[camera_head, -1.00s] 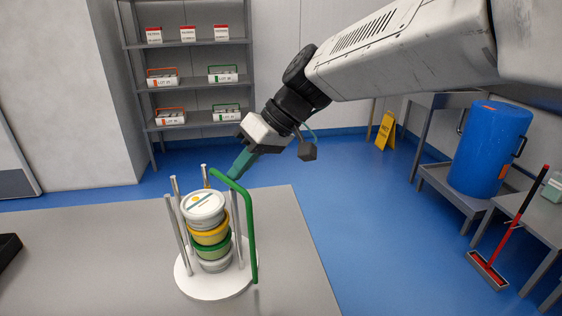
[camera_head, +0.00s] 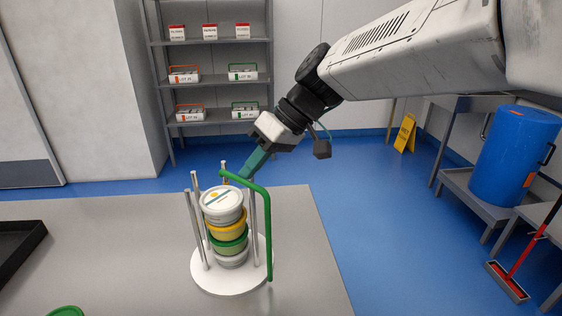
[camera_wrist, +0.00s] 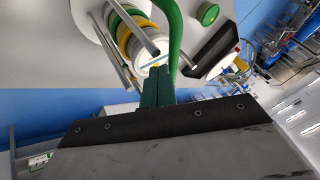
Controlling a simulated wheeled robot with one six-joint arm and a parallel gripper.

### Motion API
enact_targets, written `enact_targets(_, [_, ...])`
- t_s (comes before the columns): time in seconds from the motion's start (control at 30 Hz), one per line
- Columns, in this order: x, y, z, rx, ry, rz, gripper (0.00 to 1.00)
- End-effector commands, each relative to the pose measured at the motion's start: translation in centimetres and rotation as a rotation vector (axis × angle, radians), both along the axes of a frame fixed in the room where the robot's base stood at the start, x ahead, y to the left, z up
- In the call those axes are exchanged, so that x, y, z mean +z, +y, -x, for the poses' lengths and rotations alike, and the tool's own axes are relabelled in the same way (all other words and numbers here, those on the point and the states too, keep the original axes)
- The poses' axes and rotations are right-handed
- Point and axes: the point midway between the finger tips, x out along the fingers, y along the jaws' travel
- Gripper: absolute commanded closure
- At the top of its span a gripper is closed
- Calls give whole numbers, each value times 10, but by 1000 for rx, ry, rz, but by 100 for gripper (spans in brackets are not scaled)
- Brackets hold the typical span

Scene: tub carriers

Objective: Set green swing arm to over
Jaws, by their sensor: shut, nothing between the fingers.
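The green swing arm (camera_head: 268,235) is a bent tube that rises on the right side of the round white carrier (camera_head: 215,284). Its upper part runs to the left, close to the top of the tub stack; I cannot tell whether it lies over the middle. The stack has a white-lidded tub (camera_head: 222,203) on top, with yellow and green tubs below, between grey posts. My gripper (camera_head: 243,175) is shut and empty, close beside the upper part of the arm. In the wrist view, my fingertips (camera_wrist: 157,70) are next to the green tube (camera_wrist: 173,30); contact is unclear.
The carrier stands on a grey table (camera_head: 120,245). A black tray (camera_head: 30,243) lies at the left, and a green round lid (camera_head: 66,311) shows at the front edge. A shelf rack (camera_head: 205,77) stands behind.

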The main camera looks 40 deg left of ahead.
Motion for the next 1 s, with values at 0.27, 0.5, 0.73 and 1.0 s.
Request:
enact_targets(0.27, [-3, -1, -15, -7, 0, 0, 100])
enact_targets(0.5, [19, -16, -51, -15, -2, -3, 100])
enact_targets(0.73, [55, -30, -71, -6, -2, -2, 100])
enact_targets(1.0, [72, -39, -82, -6, 0, 1, 100])
